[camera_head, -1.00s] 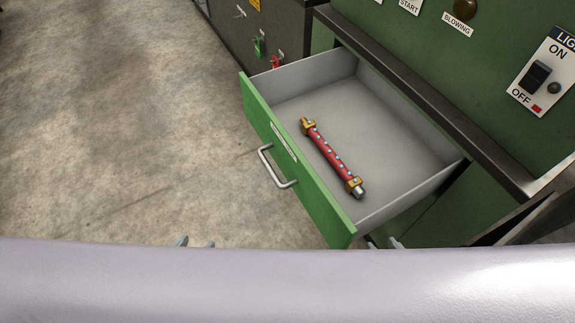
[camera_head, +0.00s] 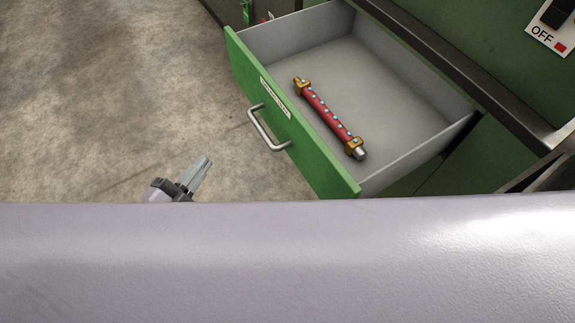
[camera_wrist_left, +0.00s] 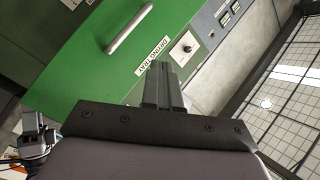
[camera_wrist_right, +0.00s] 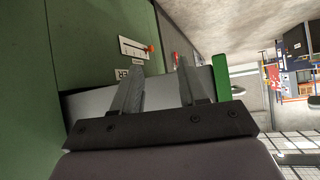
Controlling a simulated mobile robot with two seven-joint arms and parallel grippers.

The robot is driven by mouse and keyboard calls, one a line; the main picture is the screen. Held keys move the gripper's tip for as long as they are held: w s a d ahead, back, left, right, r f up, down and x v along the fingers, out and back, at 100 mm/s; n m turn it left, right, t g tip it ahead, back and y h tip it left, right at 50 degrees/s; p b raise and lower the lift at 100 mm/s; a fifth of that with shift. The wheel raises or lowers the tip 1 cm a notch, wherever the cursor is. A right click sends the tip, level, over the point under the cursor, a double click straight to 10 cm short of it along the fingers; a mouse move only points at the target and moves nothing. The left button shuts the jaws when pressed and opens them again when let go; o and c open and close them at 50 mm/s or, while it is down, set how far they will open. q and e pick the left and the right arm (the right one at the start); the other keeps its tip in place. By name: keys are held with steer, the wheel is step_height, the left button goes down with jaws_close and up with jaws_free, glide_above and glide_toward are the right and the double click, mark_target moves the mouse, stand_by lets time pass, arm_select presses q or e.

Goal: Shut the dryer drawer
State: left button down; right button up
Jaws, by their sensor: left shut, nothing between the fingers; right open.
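The dryer drawer (camera_head: 290,128) is pulled open, its green front facing left. Its metal handle (camera_head: 268,130) and white label show on the front. My left gripper (camera_head: 204,165) is shut and empty, apart from the drawer, out in front of the green front and lower left of the handle. In the left wrist view its fingers (camera_wrist_left: 160,72) point toward the green front with the label and handle (camera_wrist_left: 128,31). My right gripper (camera_wrist_right: 162,80) is open beside the drawer's grey side, near the green front's edge (camera_wrist_right: 222,78).
The green machine (camera_head: 500,50) with a dark ledge stands behind the drawer. A switch panel (camera_head: 553,25) is at upper right. The concrete floor left of the drawer is clear. My pale arm hides the bottom of the head view.

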arm_select(q)
steer(key=s+d+f+m+g+h+b, duration=0.2)
steer(key=d+f+m+g+h+b, duration=0.3)
steer(key=m, duration=0.8)
steer(key=g+h+p, duration=0.1)
steer(key=g+h, duration=0.1)
glide_toward(301, 152)
steer(key=shift+m, duration=0.4)
steer(key=x, duration=0.7)
steer(key=shift+a+f, duration=0.1)
steer(key=shift+f, duration=0.1)
